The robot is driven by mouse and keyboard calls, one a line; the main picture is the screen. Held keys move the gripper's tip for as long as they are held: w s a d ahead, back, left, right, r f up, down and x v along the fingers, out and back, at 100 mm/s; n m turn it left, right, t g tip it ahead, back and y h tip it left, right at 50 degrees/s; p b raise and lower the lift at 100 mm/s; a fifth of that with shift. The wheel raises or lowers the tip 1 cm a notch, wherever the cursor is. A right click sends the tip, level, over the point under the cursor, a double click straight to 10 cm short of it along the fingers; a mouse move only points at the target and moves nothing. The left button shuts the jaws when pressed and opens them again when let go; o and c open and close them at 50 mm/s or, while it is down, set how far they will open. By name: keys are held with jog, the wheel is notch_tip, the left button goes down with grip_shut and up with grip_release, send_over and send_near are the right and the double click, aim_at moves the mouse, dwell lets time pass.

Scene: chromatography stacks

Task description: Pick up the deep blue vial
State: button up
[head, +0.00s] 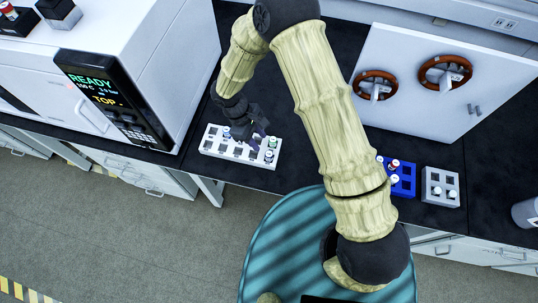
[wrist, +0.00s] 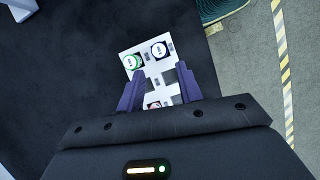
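The white rack (head: 222,153) stands on the black bench, with several empty slots. A vial with a deep blue ring and white cap (wrist: 158,50) sits in its end slot. It appears to be the dark-ringed vial (head: 268,156) at the rack's right front corner in the head view. A green-ringed vial (head: 272,142) sits beside it and also shows in the wrist view (wrist: 133,62). Another bluish vial (head: 227,132) is at the left back. My gripper (wrist: 158,76) is open and empty above the rack, fingers apart. A reddish-topped vial (wrist: 153,104) is partly hidden between its fingers.
A blue rack (head: 403,187) with red- and white-topped vials and a grey rack (head: 440,187) stand to the right. An instrument with a READY screen (head: 112,100) stands left. A white cabinet with two brown rings (head: 420,120) stands behind. The bench's front edge is close.

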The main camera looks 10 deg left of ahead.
aim_at(269, 153)
jog(key=shift+p+x, duration=0.4)
jog(key=shift+x, duration=1.8)
jog(key=shift+s+d+f+p, duration=0.1)
jog(key=shift+d+f+p, duration=0.25)
jog(key=shift+f+p, duration=0.15)
jog(key=shift+p+x, duration=0.75)
jog(key=shift+x, duration=1.3)
jog(key=shift+c, duration=0.3)
jog(key=c, duration=0.7)
